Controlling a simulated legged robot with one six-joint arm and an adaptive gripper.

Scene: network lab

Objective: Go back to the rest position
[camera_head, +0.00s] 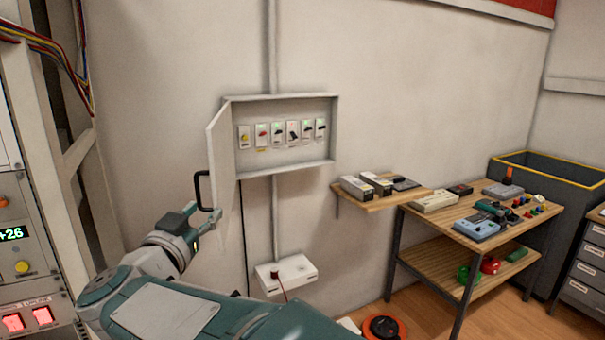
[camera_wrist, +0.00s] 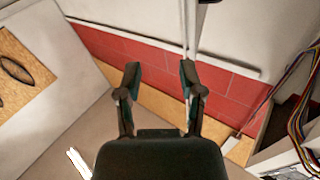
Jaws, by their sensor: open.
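My gripper (camera_wrist: 160,80) is open in the wrist view, its two dark fingers spread apart with nothing between them. In the head view my arm reaches from the bottom edge up and left, with its end (camera_head: 208,213) just below the black handle (camera_head: 202,190) of an open cabinet door (camera_head: 219,150). I cannot tell from this view whether they touch. The wall cabinet (camera_head: 286,168) stands open, with a row of several small switches (camera_head: 278,133) inside.
Left is a rack with lit red buttons (camera_head: 43,315) and hanging cables (camera_head: 70,70). A white box (camera_head: 286,274) sits low on the wall. Right are a small shelf (camera_head: 384,203), a workbench (camera_head: 520,225) with tools, and a dark bin (camera_head: 560,185). A red-orange reel (camera_head: 384,327) lies on the floor.

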